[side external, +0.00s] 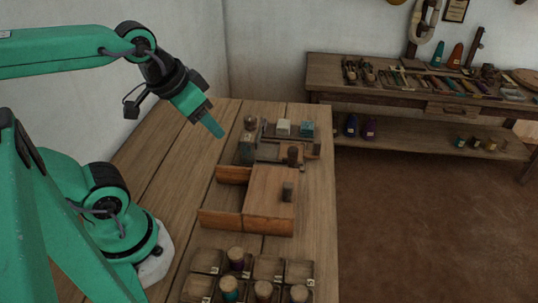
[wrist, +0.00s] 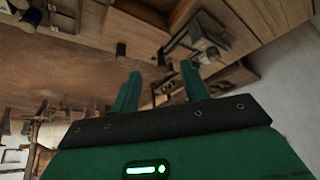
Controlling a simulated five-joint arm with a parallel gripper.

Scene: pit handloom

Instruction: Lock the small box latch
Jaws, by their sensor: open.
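A low latch assembly (side external: 268,152) lies on the bench behind a wooden box in the side view, with a pale horizontal bar and a dark upright knob (side external: 293,154) toward its right. I cannot tell if the latch is locked. The wooden box (side external: 268,205) has a dark knob (side external: 287,192) on its top and an open-sided part at its left. My gripper (side external: 214,128) hangs in the air to the upper left of the assembly, pointing down and right. In the wrist view my gripper (wrist: 161,82) has two green fingers apart with nothing between them.
A pale cube (side external: 283,127) and a teal cube (side external: 307,129) sit at the back of the bench, near a rounded knob (side external: 250,123). Small trays (side external: 207,261) with spools stand at the front. Bare bench (side external: 180,190) lies left of the box. A tool table (side external: 420,92) stands beyond.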

